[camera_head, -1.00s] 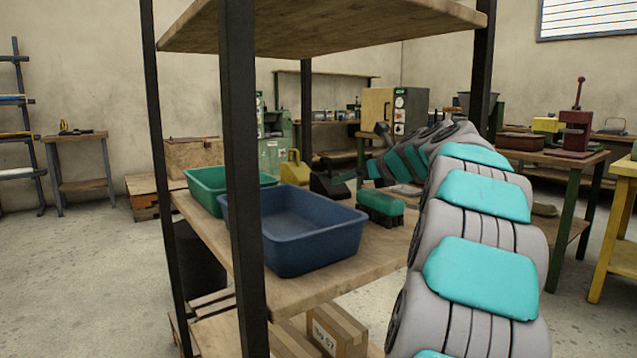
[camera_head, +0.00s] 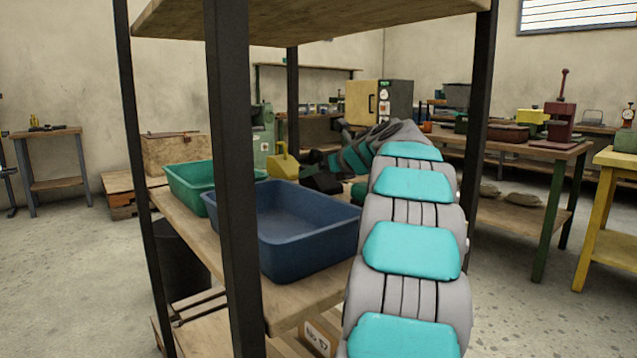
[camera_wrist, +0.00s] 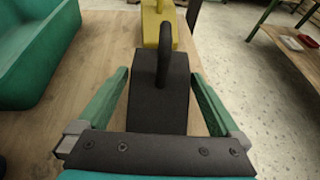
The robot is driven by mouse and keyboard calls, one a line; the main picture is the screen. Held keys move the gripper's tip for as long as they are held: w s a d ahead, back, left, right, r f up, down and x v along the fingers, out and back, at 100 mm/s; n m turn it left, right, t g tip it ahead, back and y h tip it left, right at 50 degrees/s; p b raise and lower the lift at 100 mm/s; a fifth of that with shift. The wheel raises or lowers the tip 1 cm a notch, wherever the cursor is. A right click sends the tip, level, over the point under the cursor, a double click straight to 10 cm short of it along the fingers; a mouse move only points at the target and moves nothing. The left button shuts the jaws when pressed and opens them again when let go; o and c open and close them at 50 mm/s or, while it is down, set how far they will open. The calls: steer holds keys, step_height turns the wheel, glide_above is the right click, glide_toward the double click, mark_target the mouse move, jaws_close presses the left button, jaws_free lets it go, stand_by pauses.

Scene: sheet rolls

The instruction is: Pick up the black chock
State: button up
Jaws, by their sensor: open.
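The black chock (camera_wrist: 158,105), a dark block with an upright loop handle, stands on the wooden shelf in the middle of the wrist view. My gripper (camera_wrist: 159,75) is open, with one green finger on each side of the chock. Gaps show between the fingers and the chock, so it is not held. The chock's near lower part is hidden behind the gripper's dark plate. In the head view the black chock (camera_head: 325,183) is small and dark, behind the blue tray and partly covered by my arm.
A yellow chock (camera_wrist: 160,30) stands just beyond the black one. A green tray (camera_wrist: 35,50) is to the left in the wrist view. The blue tray (camera_head: 290,232) is nearer in the head view. Dark rack posts (camera_head: 232,180) and an upper shelf (camera_head: 300,18) frame the space.

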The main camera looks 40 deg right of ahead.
steer(key=shift+x, duration=0.8)
steer(key=c, duration=1.5)
